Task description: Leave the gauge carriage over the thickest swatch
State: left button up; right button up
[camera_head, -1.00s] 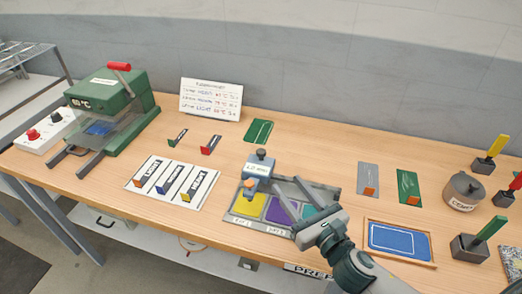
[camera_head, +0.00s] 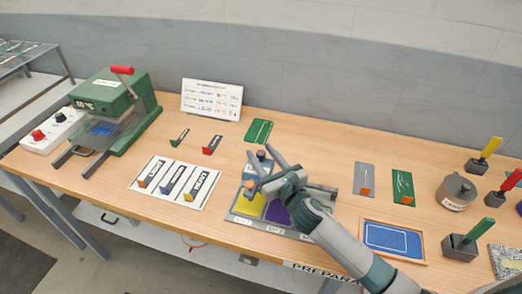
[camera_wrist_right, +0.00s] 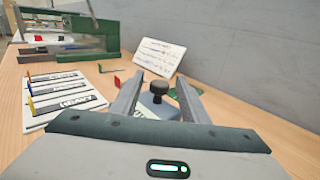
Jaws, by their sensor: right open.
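The gauge carriage (camera_head: 250,171) is a blue-grey block with a dark knob (camera_head: 261,155) on top, standing over the left end of the swatch tray (camera_head: 233,219). In the tray, a yellow swatch (camera_head: 249,206) and a purple swatch (camera_head: 277,213) show; my right arm hides the tray's right part. My right gripper (camera_head: 261,155) is open, its fingers reaching to either side of the knob. My left gripper is not in view.
A labelled white board (camera_head: 172,184) lies left of the tray. To the right are a blue framed pad (camera_head: 393,240), a grey pot (camera_head: 457,191) and several handled stamps.

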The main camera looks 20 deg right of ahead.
jog(key=shift+w+a, duration=0.1)
jog(key=shift+w, duration=0.3)
grip_shut()
jog(key=s+d, duration=0.5)
jog(key=d, duration=0.3)
jog(key=s+d+b, duration=0.1)
jog(key=s+d, duration=0.4)
jog(key=d, duration=0.3)
jog(key=shift+s, duration=0.35)
jog(key=shift+c, duration=0.7)
grip_release()
jog(key=shift+o, duration=0.7)
jog(key=shift+s+d, duration=0.2)
